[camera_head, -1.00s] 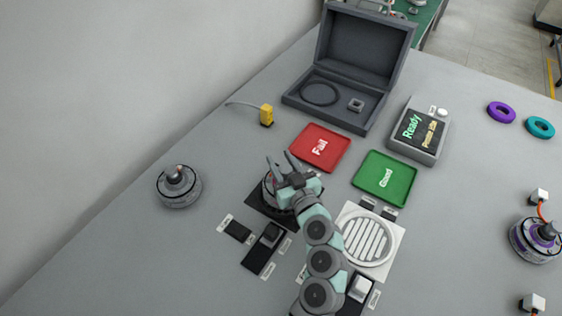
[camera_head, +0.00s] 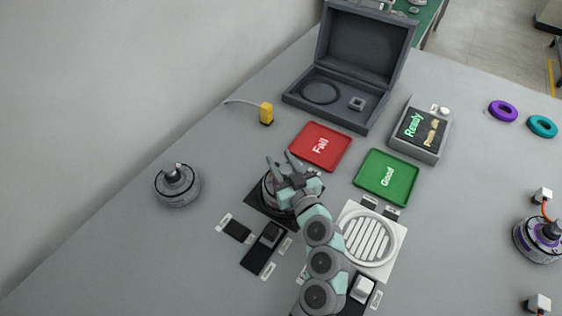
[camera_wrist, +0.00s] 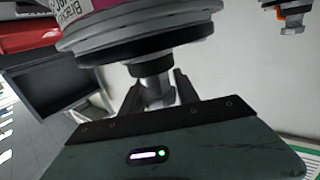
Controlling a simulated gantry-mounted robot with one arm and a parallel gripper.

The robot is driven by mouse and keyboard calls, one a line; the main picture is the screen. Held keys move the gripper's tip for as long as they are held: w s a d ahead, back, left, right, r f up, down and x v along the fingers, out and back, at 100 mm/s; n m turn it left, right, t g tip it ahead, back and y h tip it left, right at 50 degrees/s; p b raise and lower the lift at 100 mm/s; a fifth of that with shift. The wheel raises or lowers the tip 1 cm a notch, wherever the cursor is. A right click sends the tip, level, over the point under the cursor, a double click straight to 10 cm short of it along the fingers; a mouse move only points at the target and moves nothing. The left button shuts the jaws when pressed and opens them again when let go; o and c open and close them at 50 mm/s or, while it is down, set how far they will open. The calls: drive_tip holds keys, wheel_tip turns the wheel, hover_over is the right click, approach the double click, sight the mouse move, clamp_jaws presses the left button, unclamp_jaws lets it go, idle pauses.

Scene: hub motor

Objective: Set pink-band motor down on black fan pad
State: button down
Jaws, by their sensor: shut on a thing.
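The pink-band motor (camera_head: 269,190) is at the black fan pad (camera_head: 256,204) in the head view, mostly hidden behind my gripper (camera_head: 284,179). Whether its base touches the pad or sits just above it cannot be told. In the wrist view the motor (camera_wrist: 140,38) fills the top, with its pink band (camera_wrist: 97,9) and a white label partly cut off. The black pad shows as a dark square around the motor.
A white slatted fan pad (camera_head: 393,243) lies right of my arm. Red Fail (camera_head: 318,147) and green Good (camera_head: 386,178) trays lie behind. Another motor (camera_head: 177,186) stands at left. Black switches (camera_head: 264,249) are in front. A purple-band motor (camera_head: 538,240) is far right.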

drive_tip(key=shift+f+b, duration=0.3)
drive_tip(key=shift+b, duration=0.15)
